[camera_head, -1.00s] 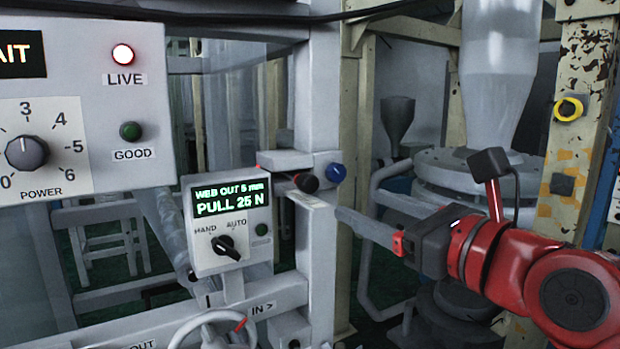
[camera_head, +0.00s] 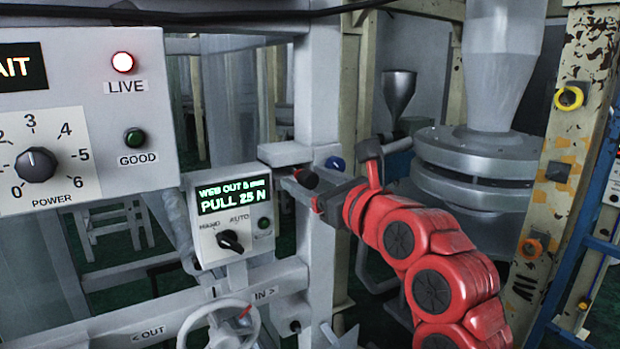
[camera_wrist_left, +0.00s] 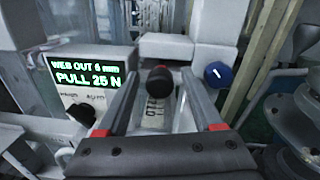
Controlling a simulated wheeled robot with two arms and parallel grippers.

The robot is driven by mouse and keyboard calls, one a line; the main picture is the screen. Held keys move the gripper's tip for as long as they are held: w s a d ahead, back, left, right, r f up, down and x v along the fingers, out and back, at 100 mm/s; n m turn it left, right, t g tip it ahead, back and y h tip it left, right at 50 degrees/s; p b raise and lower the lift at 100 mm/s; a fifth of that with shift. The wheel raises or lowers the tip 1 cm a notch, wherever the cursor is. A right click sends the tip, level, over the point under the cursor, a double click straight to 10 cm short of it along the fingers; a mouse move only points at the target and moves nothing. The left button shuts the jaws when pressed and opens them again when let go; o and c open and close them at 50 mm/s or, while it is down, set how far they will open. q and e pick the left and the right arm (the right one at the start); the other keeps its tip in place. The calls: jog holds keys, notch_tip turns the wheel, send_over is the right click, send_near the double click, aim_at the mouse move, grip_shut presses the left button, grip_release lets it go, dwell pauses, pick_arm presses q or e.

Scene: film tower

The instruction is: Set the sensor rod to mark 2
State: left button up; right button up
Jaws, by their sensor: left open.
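The sensor rod's black knob (camera_head: 306,177) sticks out of a grey block on the machine frame. In the left wrist view the knob (camera_wrist_left: 160,80) lies between my two fingers, with gaps on both sides. A pale strip with dark printing shows just below the knob; its marks are too blurred to read. My left gripper (camera_head: 300,186) is open at the knob, its fingers reaching along both sides of it. The rod itself is mostly hidden. My right gripper is not in view.
A blue knob (camera_head: 335,163) sits close right of the black knob. The display box (camera_head: 233,212) stands close left, reading WEB OUT and PULL 25 N, with a selector switch. A handwheel (camera_head: 218,326) is below. A yellowed post (camera_head: 570,140) stands right.

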pick_arm(q)
grip_shut()
dwell(1.3)
